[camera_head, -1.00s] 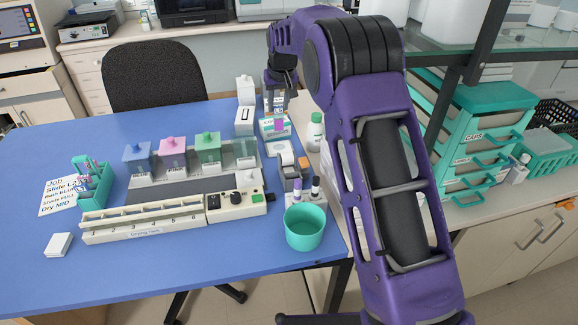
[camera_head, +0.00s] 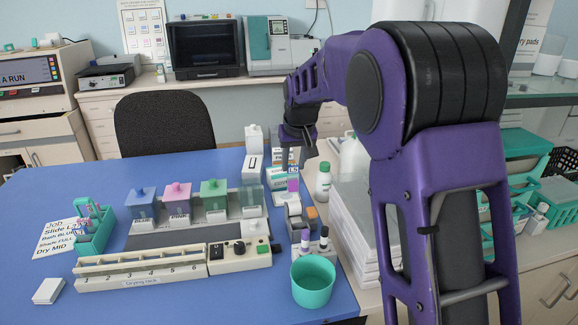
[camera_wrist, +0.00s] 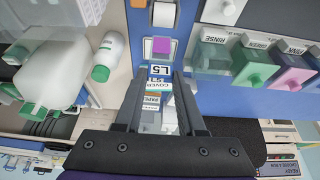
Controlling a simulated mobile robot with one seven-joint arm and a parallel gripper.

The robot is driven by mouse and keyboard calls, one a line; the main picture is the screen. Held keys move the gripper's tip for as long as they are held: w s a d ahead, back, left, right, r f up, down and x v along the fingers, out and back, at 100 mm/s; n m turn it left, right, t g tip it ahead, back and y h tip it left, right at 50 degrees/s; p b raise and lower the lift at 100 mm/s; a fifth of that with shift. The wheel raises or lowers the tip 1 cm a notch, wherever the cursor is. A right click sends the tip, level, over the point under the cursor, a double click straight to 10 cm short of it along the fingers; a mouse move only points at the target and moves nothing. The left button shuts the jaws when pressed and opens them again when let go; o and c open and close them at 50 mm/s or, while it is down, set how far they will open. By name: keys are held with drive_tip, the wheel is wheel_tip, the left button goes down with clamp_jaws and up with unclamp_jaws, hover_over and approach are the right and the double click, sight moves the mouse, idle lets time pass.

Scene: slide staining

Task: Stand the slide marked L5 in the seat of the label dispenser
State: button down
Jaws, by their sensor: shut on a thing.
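The slide marked L5 (camera_wrist: 160,70) is held between the fingers of my gripper (camera_wrist: 161,82) in the wrist view, its label near the fingertips and its purple end (camera_wrist: 161,45) pointing away from them. In the head view the slide (camera_head: 293,172) hangs below my gripper (camera_head: 293,160), label up and purple part below. The label dispenser (camera_head: 293,208), a grey body with a white roll, stands just in front of and below the slide. Its white part (camera_wrist: 163,14) shows at the top of the wrist view. The slide appears apart from the dispenser; the seat is not clear.
A row of lidded staining jars (camera_head: 178,200) and a drying rack (camera_head: 140,272) stand to the left. Marker pens (camera_head: 305,240) and a teal cup (camera_head: 313,282) are in front of the dispenser. Boxes (camera_head: 284,182) and a white bottle (camera_head: 323,180) are close to the slide.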

drive_tip(key=b, duration=0.2)
hover_over(300, 231)
wheel_tip(300, 231, down, 8)
drive_tip(key=b, duration=0.5)
drive_tip(key=shift+w+r, duration=0.15)
drive_tip(key=shift+w, duration=0.25)
drive_tip(key=shift+f, duration=0.25)
idle(0.7)
drive_tip(key=shift+c, duration=2.1)
unclamp_jaws()
drive_tip(key=p+v, duration=1)
drive_tip(key=v, duration=0.7)
drive_tip(key=shift+d+r, duration=0.15)
drive_tip(key=shift+r, duration=0.1)
